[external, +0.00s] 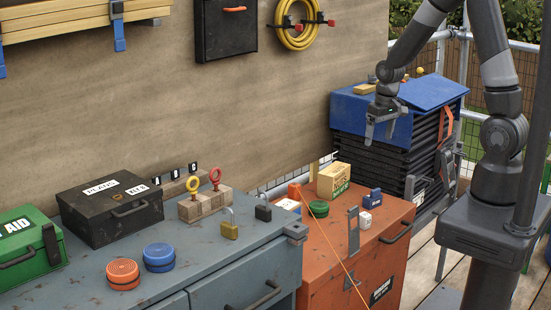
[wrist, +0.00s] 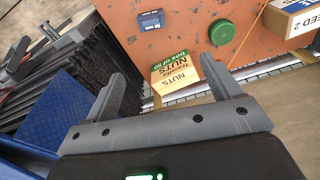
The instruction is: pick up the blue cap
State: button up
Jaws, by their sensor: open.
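The blue cap (external: 159,257) is a round, ridged, two-tier lid lying flat on the grey cabinet top (external: 205,262), close behind and to the right of a similar orange cap (external: 123,273). The wrist view does not show the blue cap. My gripper (external: 379,134) is open and empty, pointing down in front of the blue-topped black stack, far to the right of the blue cap and above the level of the cabinet. In the wrist view its two spread fingers (wrist: 166,76) have the yellow nuts box beyond them and nothing between them.
The orange chest (external: 338,238) carries a green cap (external: 318,208), a nuts box (external: 333,181) and a small blue box (external: 372,196). A black case (external: 110,205), padlocks, a wooden key block (external: 205,206) and a green aid box (external: 30,245) crowd the grey cabinet. A thin orange string crosses the chest.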

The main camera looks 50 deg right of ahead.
jog(key=g, duration=0.1)
send_over(374, 198)
jog(key=d, duration=0.1)
jog(key=f, duration=1.2)
jog(key=shift+w+d, duration=0.1)
jog(key=shift+w, duration=0.15)
jog(key=shift+w+d+f, duration=0.1)
jog(key=shift+w+f, duration=0.05)
jog(key=shift+f, duration=5.3)
jog(key=shift+m, duration=0.3)
jog(key=c, duration=1.1)
jog(key=shift+o, duration=0.2)
jog(key=shift+r, duration=0.2)
